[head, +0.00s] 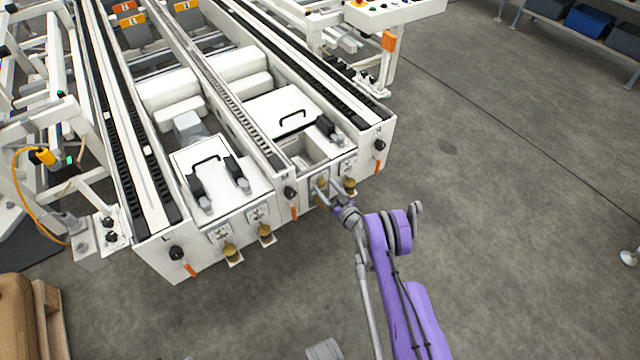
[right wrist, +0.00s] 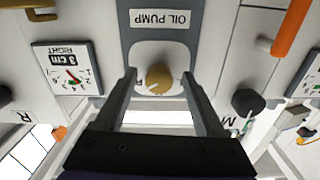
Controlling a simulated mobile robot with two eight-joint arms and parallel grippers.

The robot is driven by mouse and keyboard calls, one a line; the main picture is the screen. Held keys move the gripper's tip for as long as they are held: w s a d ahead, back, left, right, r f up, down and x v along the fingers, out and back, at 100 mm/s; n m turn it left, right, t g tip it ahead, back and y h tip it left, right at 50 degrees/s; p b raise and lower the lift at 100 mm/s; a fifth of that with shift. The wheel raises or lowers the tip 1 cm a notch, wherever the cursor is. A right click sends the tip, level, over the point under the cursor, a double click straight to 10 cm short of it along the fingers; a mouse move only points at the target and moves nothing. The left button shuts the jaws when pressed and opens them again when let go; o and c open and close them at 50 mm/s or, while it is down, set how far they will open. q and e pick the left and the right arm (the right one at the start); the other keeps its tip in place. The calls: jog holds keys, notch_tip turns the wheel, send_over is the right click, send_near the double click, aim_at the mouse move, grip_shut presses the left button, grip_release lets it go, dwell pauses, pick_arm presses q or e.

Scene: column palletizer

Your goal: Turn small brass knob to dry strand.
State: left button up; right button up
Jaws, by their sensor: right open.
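In the right wrist view, a small round brass knob (right wrist: 158,82) sits on a pale plate below an upside-down "OIL PUMP" label (right wrist: 160,19). A dark mark shows on the knob's face; I cannot read a "dry" marking. My right gripper (right wrist: 158,74) is open, its two dark fingers on either side of the knob with gaps showing. In the head view, my right gripper (head: 323,194) is at the front face of the white machine (head: 345,165) and partly covers the knob there. My left gripper is not in view.
Larger brass knobs (head: 231,252) stick out along the machine's front on small ledges. A dial plate marked "3 cm RIGHT" (right wrist: 68,68), a black knob (right wrist: 247,102) and an orange handle (right wrist: 290,28) flank the fingers. The floor (head: 480,220) to the right is clear.

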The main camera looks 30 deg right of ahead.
dwell(0.3)
grip_shut()
